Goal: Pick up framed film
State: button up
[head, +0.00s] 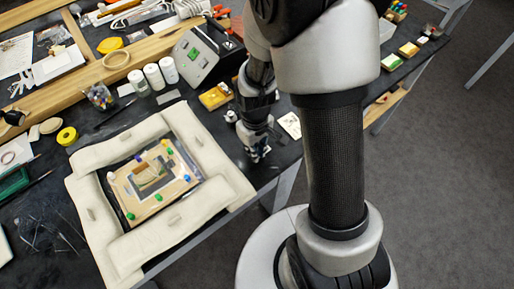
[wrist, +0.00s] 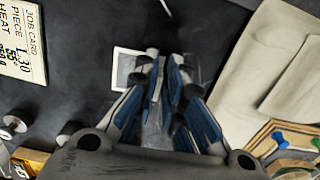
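A small white-edged square with a grey middle (wrist: 124,72), which looks like the framed film, lies on the dark tabletop in the wrist view. Its right part is hidden behind my fingers. My gripper (wrist: 165,70) points down at the table, with its fingertips over the right side of this square. A narrow gap shows between the two blue-padded fingers, so it looks partly open. Faint clear material shows around the fingers; I cannot tell what it is. In the head view my gripper (head: 256,154) is low over the table's front edge, and I cannot make out the film there.
A padded cream surround (head: 85,200) holds a gilt fragment (head: 152,178) with coloured pins, left of my gripper. A job card (wrist: 22,45) lies at the wrist view's upper left. White round-headed pieces (wrist: 14,124) lie below it. A yellow box (head: 214,97) stands behind my gripper.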

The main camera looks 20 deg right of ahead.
grip_shut()
